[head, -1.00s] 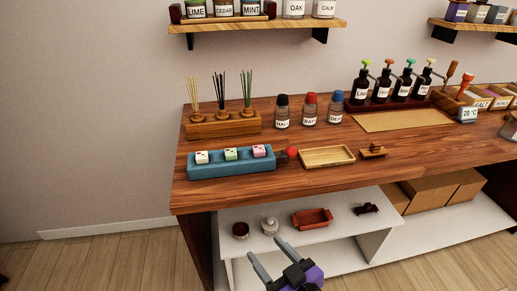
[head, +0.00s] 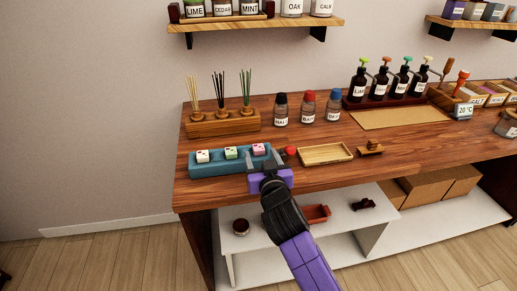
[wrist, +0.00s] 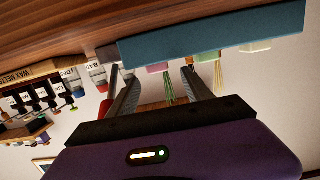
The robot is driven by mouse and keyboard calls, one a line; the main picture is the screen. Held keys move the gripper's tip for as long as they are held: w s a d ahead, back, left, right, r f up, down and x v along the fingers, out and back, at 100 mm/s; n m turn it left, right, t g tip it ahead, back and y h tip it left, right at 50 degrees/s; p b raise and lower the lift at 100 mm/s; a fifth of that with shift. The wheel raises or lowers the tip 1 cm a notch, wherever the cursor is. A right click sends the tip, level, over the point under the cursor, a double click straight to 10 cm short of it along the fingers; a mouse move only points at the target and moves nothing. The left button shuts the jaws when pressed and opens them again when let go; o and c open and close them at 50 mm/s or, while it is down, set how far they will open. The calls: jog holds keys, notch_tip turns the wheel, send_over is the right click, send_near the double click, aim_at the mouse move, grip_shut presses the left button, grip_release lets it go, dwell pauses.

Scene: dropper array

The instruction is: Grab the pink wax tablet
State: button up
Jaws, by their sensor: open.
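The pink wax tablet (head: 259,148) sits at the right end of a row in the blue tray (head: 205,170) on the wooden counter. In the wrist view the pink tablet (wrist: 157,68) shows between my fingertips, against the blue tray (wrist: 210,35). My gripper (head: 267,163) is open and empty at the tray's front right. Its fingers point toward the pink tablet; I cannot tell whether they touch it. A green tablet (head: 231,152) and a white tablet (head: 203,156) sit to its left.
A red ball (head: 290,151) is close to the tray's right end, beside my gripper. A shallow wooden tray (head: 325,153) lies further right. A reed diffuser stand (head: 222,124) and several bottles (head: 308,108) stand behind.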

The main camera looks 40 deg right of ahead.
aim_at(259, 148)
jog(key=shift+p+x, duration=0.45)
jog(key=shift+x, duration=1.85)
jog(key=shift+s+d, duration=0.1)
jog(key=shift+s, duration=0.05)
grip_shut()
